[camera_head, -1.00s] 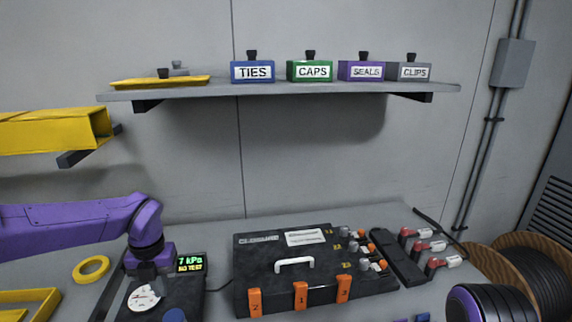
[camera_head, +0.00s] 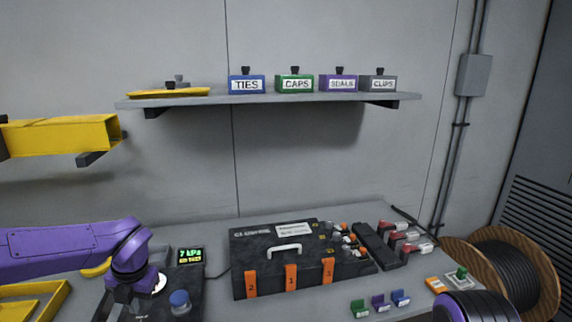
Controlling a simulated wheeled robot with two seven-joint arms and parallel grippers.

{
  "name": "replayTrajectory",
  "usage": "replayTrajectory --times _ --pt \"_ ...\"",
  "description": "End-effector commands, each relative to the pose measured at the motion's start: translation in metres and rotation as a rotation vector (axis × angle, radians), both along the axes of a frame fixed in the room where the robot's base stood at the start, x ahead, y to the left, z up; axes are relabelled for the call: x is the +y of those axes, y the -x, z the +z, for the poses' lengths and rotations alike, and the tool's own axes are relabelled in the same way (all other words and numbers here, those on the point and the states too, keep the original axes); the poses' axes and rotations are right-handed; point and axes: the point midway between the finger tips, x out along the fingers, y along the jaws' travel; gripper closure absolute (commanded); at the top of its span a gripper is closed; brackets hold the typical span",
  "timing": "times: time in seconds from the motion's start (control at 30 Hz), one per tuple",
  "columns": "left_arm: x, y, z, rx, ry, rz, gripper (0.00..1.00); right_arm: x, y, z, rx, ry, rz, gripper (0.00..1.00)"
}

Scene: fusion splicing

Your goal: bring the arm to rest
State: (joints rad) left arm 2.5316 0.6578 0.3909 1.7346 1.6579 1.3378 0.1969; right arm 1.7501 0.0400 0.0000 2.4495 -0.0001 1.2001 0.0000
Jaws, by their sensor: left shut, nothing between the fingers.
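My left arm, purple, comes in from the left with its wrist bent down. My left gripper (camera_head: 123,303) points down at the lower left, shut and empty, in front of the black gauge unit (camera_head: 187,292). It hides part of that unit and its white dial. I cannot tell whether its fingertips touch anything. Of my right arm only a purple and black part shows at the bottom right; its gripper is out of view.
A black case (camera_head: 270,243) with orange latches stands mid-table. A yellow tray (camera_head: 55,298) lies at the left. Small coloured blocks (camera_head: 380,303) sit at the front right, near a cable reel (camera_head: 545,262). A wall shelf (camera_head: 270,99) holds labelled boxes.

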Motion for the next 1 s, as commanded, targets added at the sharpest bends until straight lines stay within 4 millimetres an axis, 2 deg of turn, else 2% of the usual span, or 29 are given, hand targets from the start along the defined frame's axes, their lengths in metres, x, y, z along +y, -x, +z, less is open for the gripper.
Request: replayTrajectory --times 0.17,0.27,0.37,0.47,0.57,0.6,0.67,0.7,0.8,0.9,1.0 --pt "0.017 0.002 -0.018 -0.002 -0.199 -0.198 1.00 0.000 0.000 -0.001 0.000 0.000 0.000 0.57" --pt "0.027 0.007 -0.040 0.027 -0.350 -0.371 1.00 0.000 0.000 -0.004 0.000 0.000 0.000 0.57" --pt "0.031 0.016 -0.070 0.080 -0.517 -0.605 1.00 0.000 0.000 -0.007 0.001 -0.001 0.000 0.57" --pt "0.026 0.034 -0.118 0.168 -0.691 -0.951 1.00 0.000 0.000 -0.013 0.001 -0.001 0.000 0.57" --pt "0.004 0.079 -0.188 0.283 -0.813 -1.446 1.00 0.000 0.000 -0.021 0.000 0.000 0.000 0.57" --pt "-0.007 0.103 -0.214 0.319 -0.823 -1.636 1.00 0.000 0.000 -0.024 0.000 0.000 0.000 0.57" --pt "-0.021 0.143 -0.247 0.360 -0.803 -1.882 1.00 0.000 0.000 -0.028 0.000 0.000 0.000 0.57" --pt "-0.029 0.171 -0.266 0.381 -0.771 -2.026 1.00 0.000 0.000 -0.030 0.000 0.000 0.000 0.57" --pt "-0.039 0.239 -0.299 0.432 -0.658 -2.286 1.00 0.000 0.000 -0.036 0.001 -0.001 0.000 0.57" --pt "-0.036 0.287 -0.317 0.503 -0.557 -2.401 1.00 0.000 0.000 -0.040 0.001 -0.001 0.000 0.57" --pt "-0.034 0.311 -0.329 0.542 -0.503 -2.446 1.00 0.000 0.000 -0.042 0.001 -0.001 0.000 0.57"
